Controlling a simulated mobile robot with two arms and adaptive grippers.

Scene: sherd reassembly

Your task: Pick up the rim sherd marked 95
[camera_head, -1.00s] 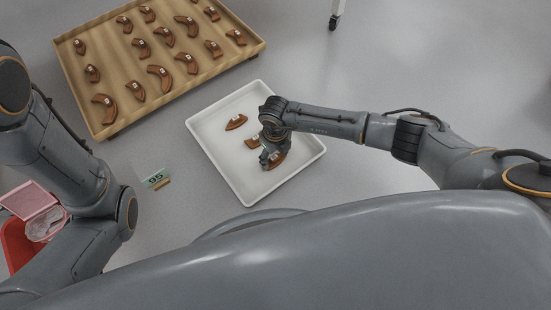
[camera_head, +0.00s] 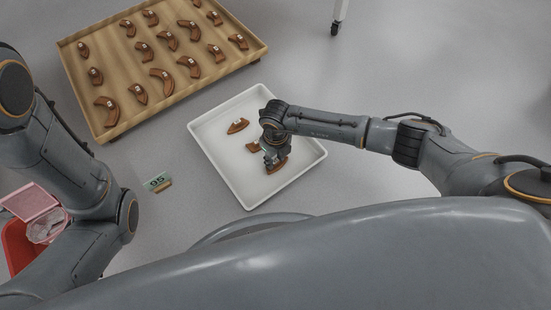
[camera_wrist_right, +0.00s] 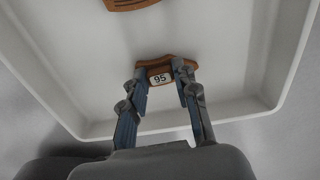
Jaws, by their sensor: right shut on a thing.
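The rim sherd marked 95 (camera_wrist_right: 176,68) is a curved brown piece with a white label reading 95, seen in the wrist view. My right gripper (camera_wrist_right: 162,82) is shut on it, one finger at each side of the label. In the head view this sherd (camera_head: 279,167) is at the front right part of the white tray (camera_head: 232,178), partly hidden by my right gripper (camera_head: 272,157). I cannot tell whether it touches the tray floor. My left arm shows at the left of the head view, but its gripper is not in view.
Two other sherds lie in the white tray: one farther back (camera_head: 238,126), one close by the gripper (camera_head: 252,147). A tan tray (camera_head: 120,68) with several labelled sherds stands behind.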

